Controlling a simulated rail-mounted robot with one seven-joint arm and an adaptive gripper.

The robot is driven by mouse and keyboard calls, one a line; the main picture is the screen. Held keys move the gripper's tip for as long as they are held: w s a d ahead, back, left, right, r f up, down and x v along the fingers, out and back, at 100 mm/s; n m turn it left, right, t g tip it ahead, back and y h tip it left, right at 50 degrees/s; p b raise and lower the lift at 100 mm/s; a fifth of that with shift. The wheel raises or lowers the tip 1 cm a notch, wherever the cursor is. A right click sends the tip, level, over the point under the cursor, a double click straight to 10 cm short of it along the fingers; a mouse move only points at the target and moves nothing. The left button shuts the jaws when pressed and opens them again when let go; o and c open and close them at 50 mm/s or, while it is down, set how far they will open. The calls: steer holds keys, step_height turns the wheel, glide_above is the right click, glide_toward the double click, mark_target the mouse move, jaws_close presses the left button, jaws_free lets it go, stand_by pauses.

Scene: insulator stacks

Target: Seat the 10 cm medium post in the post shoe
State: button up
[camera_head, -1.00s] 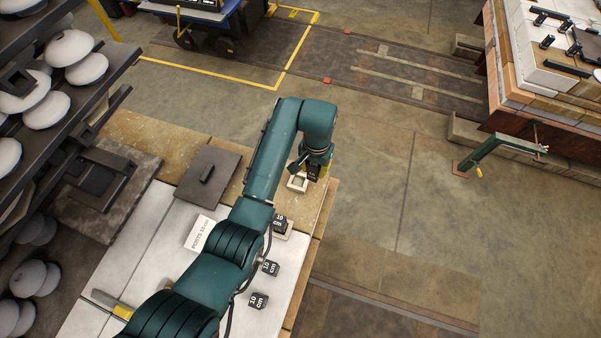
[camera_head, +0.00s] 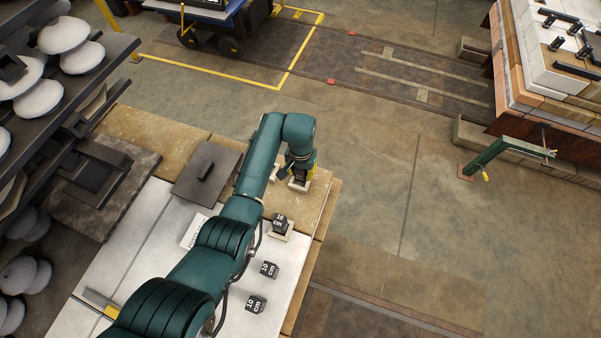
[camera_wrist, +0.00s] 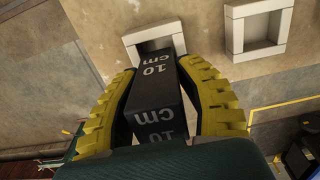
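My gripper (camera_head: 300,170) is shut on a black post (camera_wrist: 157,95) marked "10 cm", held between its two yellow fingers in the wrist view. In the wrist view, the far end of the post overlaps the near edge of a cream square shoe (camera_wrist: 153,39) with a dark opening. I cannot tell whether the post's end is inside it. In the head view this shoe (camera_head: 299,186) shows just below the gripper, partly hidden by it. A second empty cream shoe (camera_wrist: 254,29) stands to the right in the wrist view.
A "10 cm" post (camera_head: 280,223) stands at a cream shoe (camera_head: 283,236) on the bench. Two more "10 cm" posts (camera_head: 268,269) (camera_head: 256,303) stand nearer. A dark plate with a handle (camera_head: 207,177) lies left of my arm. Shelves with white insulators (camera_head: 62,34) are at the left.

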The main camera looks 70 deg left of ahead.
steer(key=shift+o, duration=1.1)
steer(key=shift+s+d+f, duration=0.3)
steer(key=shift+d+f, duration=0.1)
steer(key=shift+w+a+r, duration=0.1)
steer(key=shift+a+r, duration=0.05)
step_height(320, 180, up, 12)
steer(key=p, duration=0.3)
steer(key=shift+o, duration=1.2)
